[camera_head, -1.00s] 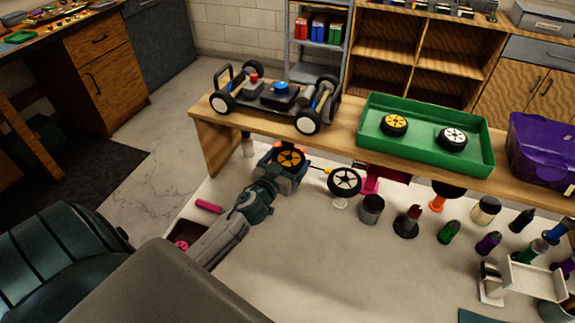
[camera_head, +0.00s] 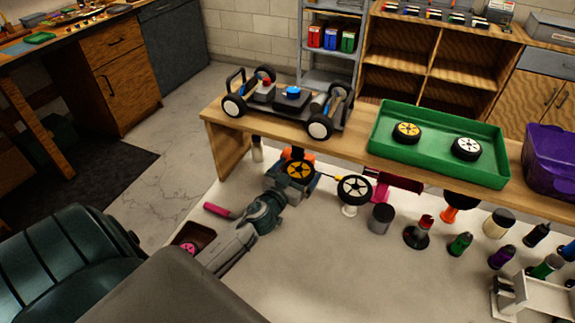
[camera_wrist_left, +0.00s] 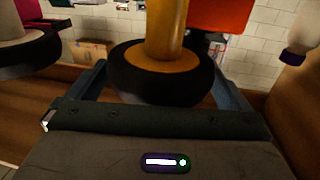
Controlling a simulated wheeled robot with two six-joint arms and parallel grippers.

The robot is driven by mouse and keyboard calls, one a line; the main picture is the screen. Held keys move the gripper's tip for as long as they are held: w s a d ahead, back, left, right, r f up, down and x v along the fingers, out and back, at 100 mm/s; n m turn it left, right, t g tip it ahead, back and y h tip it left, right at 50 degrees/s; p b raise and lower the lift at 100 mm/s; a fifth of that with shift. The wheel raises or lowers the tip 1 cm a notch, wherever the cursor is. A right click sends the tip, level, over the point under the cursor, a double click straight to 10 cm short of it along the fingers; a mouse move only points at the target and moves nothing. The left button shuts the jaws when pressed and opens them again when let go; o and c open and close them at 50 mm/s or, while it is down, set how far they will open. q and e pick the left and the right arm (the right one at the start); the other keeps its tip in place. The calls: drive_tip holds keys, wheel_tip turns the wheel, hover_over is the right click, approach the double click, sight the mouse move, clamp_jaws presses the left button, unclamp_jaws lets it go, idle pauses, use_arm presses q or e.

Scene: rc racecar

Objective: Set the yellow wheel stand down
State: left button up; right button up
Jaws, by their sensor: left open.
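The yellow wheel stand shows in the head view as a black tyre with a yellow spoked hub (camera_head: 300,170), near the front of the raised wooden shelf. My left gripper (camera_head: 293,180) is around it, its jaws open on either side. In the left wrist view the tyre (camera_wrist_left: 150,88) sits between the two bluish fingers (camera_wrist_left: 158,90), with a yellow post (camera_wrist_left: 166,28) at its hub. I cannot tell from these views whether its base touches the table. My right gripper is not in view.
A white-hubbed wheel on a white stand (camera_head: 354,189) is close on the right. Beyond it are a dark cup (camera_head: 381,218) and several bottles. The wooden shelf (camera_head: 232,115) bears the car chassis (camera_head: 285,100) and a green tray (camera_head: 385,157) with two wheels.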

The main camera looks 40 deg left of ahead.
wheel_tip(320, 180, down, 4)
drive_tip(key=b, duration=0.4)
use_arm(q)
drive_tip(key=s+d+b, duration=0.1)
drive_tip(key=s+b, duration=0.1)
drive_tip(key=s, duration=1)
drive_tip(key=shift+d, duration=0.15)
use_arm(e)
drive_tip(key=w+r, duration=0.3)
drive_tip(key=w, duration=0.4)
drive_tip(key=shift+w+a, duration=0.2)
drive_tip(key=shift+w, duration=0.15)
